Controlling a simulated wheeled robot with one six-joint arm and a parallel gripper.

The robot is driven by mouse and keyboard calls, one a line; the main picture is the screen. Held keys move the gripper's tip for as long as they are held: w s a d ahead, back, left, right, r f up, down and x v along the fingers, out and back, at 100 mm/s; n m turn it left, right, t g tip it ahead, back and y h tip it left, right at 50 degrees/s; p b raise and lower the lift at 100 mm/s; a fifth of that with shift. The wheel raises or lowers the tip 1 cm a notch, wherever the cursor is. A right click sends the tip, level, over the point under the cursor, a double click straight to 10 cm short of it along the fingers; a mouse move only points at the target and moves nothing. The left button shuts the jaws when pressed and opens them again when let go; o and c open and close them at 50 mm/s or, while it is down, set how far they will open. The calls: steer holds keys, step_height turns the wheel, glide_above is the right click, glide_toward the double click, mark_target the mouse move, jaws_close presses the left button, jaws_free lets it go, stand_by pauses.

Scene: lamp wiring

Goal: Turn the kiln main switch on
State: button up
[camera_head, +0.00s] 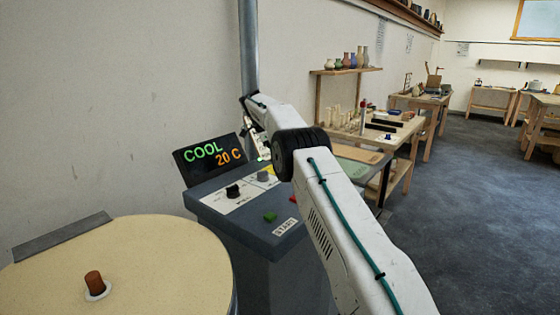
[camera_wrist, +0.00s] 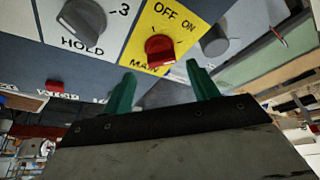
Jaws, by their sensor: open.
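The kiln main switch (camera_wrist: 160,48) is a red knob on a yellow plate (camera_wrist: 143,33) marked OFF, ON and MAIN in the wrist view. I cannot tell clearly which mark it points to. My gripper (camera_wrist: 161,72) has two green fingers, spread apart and empty. The fingertips are close to the red knob, one towards each side of it; I see no contact. In the head view my arm hides the red knob and most of the gripper, and only a bit of the yellow plate (camera_head: 271,170) shows.
The wrist view shows a HOLD knob (camera_wrist: 80,18) and a plain grey knob (camera_wrist: 215,40) on either side. In the head view, a display (camera_head: 209,155) reads COOL 20 C above the control box. A green START button (camera_head: 270,216) and the round kiln lid (camera_head: 150,265) are nearer.

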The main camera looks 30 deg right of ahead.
steer(key=shift+v, duration=2.05)
